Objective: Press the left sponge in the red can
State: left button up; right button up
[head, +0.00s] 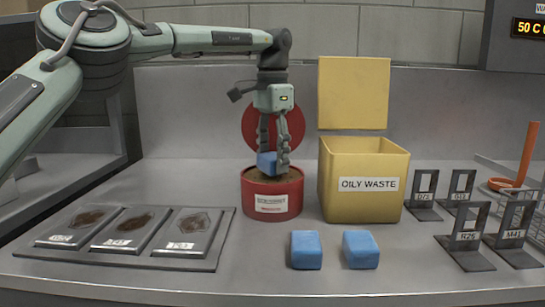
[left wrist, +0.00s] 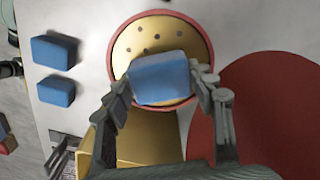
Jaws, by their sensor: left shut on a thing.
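The red can (head: 272,205) stands at the middle of the counter, with a white label and a brown, dotted surface inside its rim. My left gripper (head: 273,160) points down over it and is shut on a blue sponge (head: 265,163). The sponge is at the can's mouth; how hard it touches the brown surface is hidden. In the left wrist view this sponge (left wrist: 160,78) sits between the fingers, over the can's dotted inner surface (left wrist: 150,36). Two more blue sponges, a left one (head: 306,250) and a right one (head: 360,249), lie on the counter in front. My right gripper is not seen.
An open yellow OILY WASTE bin (head: 345,205) stands close to the can's right. A red disc (head: 258,128) is upright behind the can. A tray with dark-stained plates (head: 120,240) lies at left; grey label stands (head: 468,240) are at right.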

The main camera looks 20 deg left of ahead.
aim_at(273, 155)
pick_arm(q)
jog(key=shift+f+b, duration=0.35)
jog(key=shift+f, duration=0.2)
dwell(1.1)
jog(key=shift+r, duration=0.1)
notch_tip(273, 155, up, 7)
jog(key=p, duration=0.6)
dwell(0.8)
